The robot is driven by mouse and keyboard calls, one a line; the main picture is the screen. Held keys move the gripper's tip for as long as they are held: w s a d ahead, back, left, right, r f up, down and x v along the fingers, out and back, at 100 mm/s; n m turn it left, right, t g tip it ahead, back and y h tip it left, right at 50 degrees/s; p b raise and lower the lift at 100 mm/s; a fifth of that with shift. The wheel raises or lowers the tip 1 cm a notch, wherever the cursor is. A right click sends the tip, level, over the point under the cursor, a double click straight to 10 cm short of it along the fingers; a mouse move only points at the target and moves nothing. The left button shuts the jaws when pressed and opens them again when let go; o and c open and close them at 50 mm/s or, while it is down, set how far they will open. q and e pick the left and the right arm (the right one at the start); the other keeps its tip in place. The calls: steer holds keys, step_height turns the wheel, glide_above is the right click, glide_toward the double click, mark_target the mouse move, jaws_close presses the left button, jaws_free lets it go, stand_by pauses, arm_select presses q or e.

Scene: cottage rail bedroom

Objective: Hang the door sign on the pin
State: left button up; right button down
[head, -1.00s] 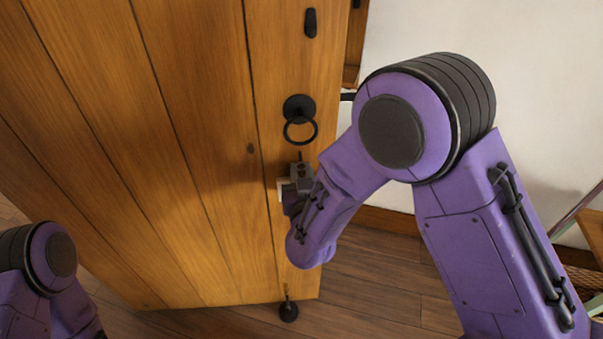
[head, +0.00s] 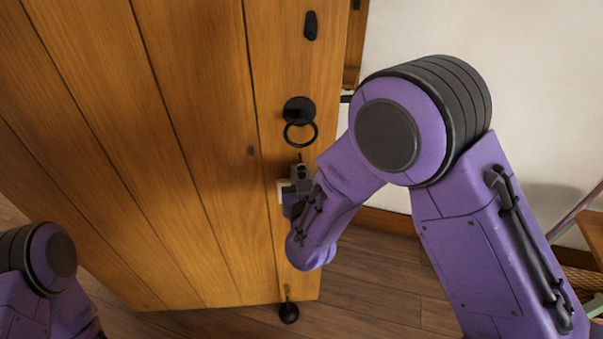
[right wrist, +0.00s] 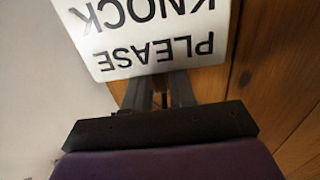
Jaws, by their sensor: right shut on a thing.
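The white door sign (right wrist: 150,40) fills the top of the right wrist view, its black "PLEASE KNOCK" lettering upside down there. My right gripper (right wrist: 170,88) is shut on its edge. In the head view, the right gripper (head: 300,182) is close to the wooden door (head: 190,130), below the black ring handle. Only a small pale part of the sign (head: 284,190) shows there, left of the gripper. A small dark upright piece (head: 300,157) just above the gripper may be the pin; I cannot tell whether the sign touches it. My left gripper is out of view.
A black ring handle (head: 300,132) hangs above the gripper, with a black oblong fitting (head: 311,25) higher up. A round black doorstop (head: 288,312) is at the door's foot. A white wall (head: 530,80) lies to the right, with furniture at the far right edge.

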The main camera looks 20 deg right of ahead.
steer(key=shift+s+f, duration=0.15)
steer(key=shift+f, duration=0.25)
steer(key=c, duration=0.9)
jaws_free()
steer(key=shift+o, duration=0.3)
steer(key=shift+s+d, duration=0.1)
steer(key=shift+f+b, duration=0.4)
steer(key=r+p, duration=0.1)
steer(key=s+r+p, duration=0.1)
steer(key=a+r, duration=0.1)
steer(key=shift+s+r+p, duration=0.35)
steer(key=shift+p, duration=0.05)
steer(key=b+v, duration=0.1)
steer(key=v, duration=0.8)
steer(key=shift+s, duration=0.4)
